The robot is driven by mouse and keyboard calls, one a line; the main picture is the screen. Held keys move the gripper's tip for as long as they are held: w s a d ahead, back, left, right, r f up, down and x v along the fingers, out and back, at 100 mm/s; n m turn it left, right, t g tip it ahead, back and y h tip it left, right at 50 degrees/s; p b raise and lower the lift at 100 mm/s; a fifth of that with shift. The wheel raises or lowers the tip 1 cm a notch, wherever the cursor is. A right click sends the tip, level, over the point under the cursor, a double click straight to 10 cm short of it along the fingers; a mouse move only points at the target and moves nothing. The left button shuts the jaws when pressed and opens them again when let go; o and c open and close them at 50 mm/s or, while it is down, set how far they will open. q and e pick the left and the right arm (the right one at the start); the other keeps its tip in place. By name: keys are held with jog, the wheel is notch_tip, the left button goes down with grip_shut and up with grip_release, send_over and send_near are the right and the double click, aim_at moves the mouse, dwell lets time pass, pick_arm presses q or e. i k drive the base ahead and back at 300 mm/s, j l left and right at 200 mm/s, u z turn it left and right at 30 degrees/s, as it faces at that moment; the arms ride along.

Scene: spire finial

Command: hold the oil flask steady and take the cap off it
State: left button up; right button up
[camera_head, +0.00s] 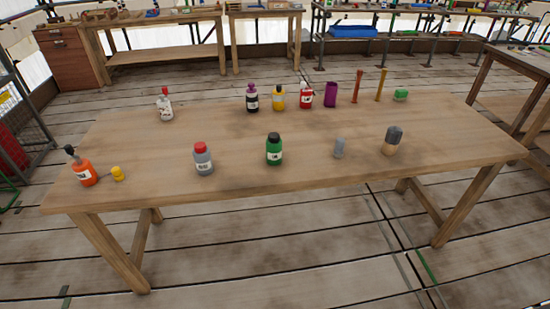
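Several capped bottles stand upright on a wooden table, and I cannot tell which is the oil flask because their labels are too small to read. In front are an orange bottle with a dark top (86,174), a grey bottle with a red cap (203,162) and a green bottle with a dark cap (274,152). Behind are a white bottle with a red top (165,108), a dark bottle with a purple cap (252,102), a yellow bottle with a dark cap (278,100) and a red bottle (305,98). Neither gripper is in view.
Other benches stand behind.

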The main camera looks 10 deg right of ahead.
aim_at(274, 150)
jog(key=i+l+u, duration=0.1)
jog(key=l+u, duration=0.6)
jog(key=u, duration=0.25)
jog(key=l+u, duration=0.1)
jog(key=l, duration=0.8)
jog(key=k+l+u, duration=0.15)
jog(key=l, duration=0.75)
